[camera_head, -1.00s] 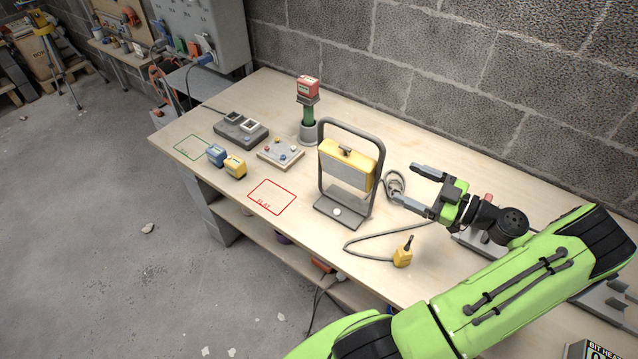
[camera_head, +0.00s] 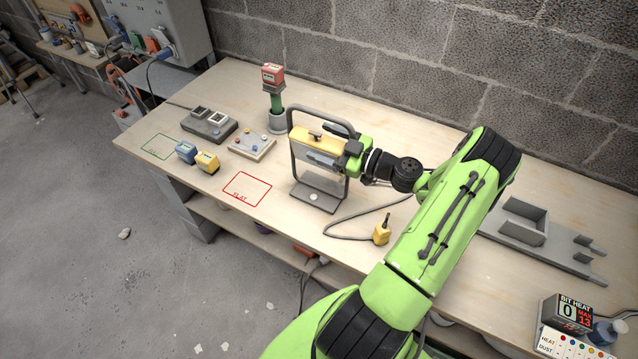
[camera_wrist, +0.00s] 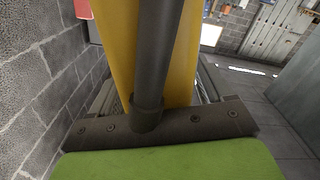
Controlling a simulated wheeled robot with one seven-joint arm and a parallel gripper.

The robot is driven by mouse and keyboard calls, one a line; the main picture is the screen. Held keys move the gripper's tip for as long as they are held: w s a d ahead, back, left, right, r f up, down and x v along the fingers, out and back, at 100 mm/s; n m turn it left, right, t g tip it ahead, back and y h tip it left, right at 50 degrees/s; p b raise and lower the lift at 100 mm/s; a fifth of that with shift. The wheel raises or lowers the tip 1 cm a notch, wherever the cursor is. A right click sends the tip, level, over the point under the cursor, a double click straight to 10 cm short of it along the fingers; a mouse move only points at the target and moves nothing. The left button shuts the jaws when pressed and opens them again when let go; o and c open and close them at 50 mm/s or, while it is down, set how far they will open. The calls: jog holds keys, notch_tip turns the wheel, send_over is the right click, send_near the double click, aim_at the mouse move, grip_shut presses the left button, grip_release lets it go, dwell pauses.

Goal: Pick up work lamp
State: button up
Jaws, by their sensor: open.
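The work lamp (camera_head: 303,141) stands upright on the workbench, with a yellow body in a grey tube frame on a flat base. My gripper (camera_head: 316,144) reaches it from the right, with its jaws open around the lamp's right side. One finger is on the far side and one on the near side of the yellow body. In the wrist view, the grey frame tube (camera_wrist: 158,50) runs close in front of the palm, with the yellow body (camera_wrist: 115,40) behind it. Whether a finger touches the lamp cannot be told.
The workbench (camera_head: 280,235) bears a red-outlined area (camera_head: 246,189) left of the lamp. A green post with a red block (camera_head: 273,76) stands behind it. Blue (camera_head: 185,152) and yellow (camera_head: 207,161) blocks lie left. A cable runs to a yellow plug (camera_head: 382,234). A grey holder (camera_head: 520,222) lies right.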

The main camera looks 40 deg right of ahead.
jog(key=shift+c, duration=0.9)
grip_shut()
jog(key=shift+r, duration=0.3)
